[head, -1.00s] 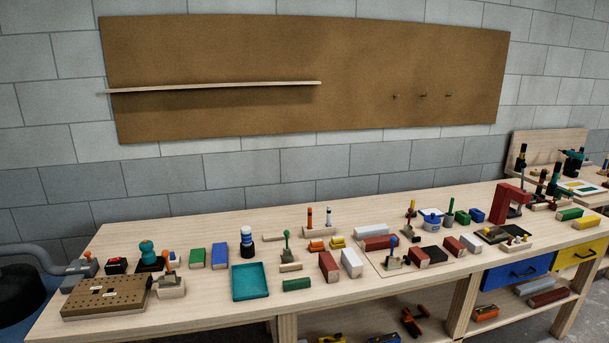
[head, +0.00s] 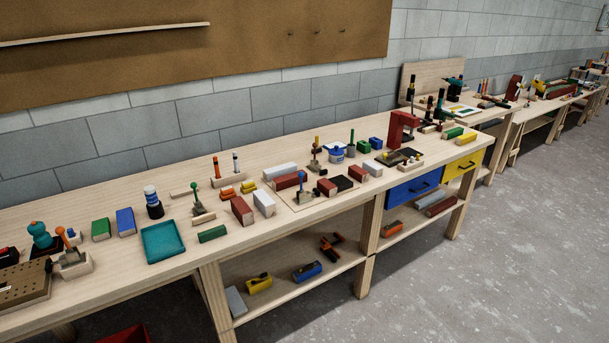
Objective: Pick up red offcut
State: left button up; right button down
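Several red blocks lie on the long wooden bench, and I cannot tell which one is the red offcut. One red block (head: 242,211) stands beside a white block near the bench's front edge. Neither of my grippers is in view.
The bench (head: 110,265) is crowded with a teal tray (head: 163,242), green and blue blocks, and a tall red tool (head: 402,129). Blue (head: 413,187) and yellow (head: 463,167) drawers hang below its right part. The lower shelf (head: 285,294) holds tools. The grey floor (head: 500,260) in front is clear.

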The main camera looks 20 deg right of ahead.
aim_at(325, 185)
jog(key=i+j, duration=0.35)
jog(key=i, duration=0.15)
jog(key=i+j, duration=0.35)
jog(key=i+z, duration=0.05)
jog(key=i, duration=0.05)
